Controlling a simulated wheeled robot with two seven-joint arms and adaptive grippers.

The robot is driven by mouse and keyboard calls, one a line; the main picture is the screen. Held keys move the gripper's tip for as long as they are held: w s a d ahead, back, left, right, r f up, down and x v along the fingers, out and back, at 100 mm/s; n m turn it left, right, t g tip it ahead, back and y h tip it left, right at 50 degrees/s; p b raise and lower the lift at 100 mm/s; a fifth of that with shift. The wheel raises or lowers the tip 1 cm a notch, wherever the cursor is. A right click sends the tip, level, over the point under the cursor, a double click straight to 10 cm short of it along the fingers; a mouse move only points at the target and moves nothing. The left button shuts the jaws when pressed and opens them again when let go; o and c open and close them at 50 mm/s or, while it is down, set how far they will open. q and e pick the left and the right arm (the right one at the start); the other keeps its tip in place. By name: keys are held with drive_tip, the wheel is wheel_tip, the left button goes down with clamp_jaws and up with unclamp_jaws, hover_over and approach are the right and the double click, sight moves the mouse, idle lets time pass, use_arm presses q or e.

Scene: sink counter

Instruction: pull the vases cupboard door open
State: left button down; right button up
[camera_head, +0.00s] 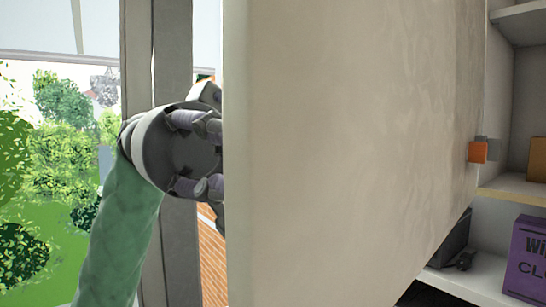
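The cupboard door (345,140) is a large pale beige panel standing swung out across the middle of the head view. Its near vertical edge is on the left, and its far side meets the cupboard at the right. My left gripper (205,155) is at the left edge of the door, partly behind it. Its fingertips are hidden by the panel, so I cannot tell whether it is open or shut, or whether it touches a handle. My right gripper is not in view. No vases show.
Open cupboard shelves (512,190) show at the right, with a purple box (525,258) on the lower shelf and an orange-brown item (537,160) above. A small orange block (478,151) sits by the door's far edge. A window frame (172,55) stands behind my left arm.

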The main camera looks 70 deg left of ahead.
use_arm(q)
drive_tip(key=shift+s+a, duration=0.1)
drive_tip(key=shift+a, duration=0.15)
drive_tip(key=c, duration=1.1)
unclamp_jaws()
drive_tip(key=v, duration=1.2)
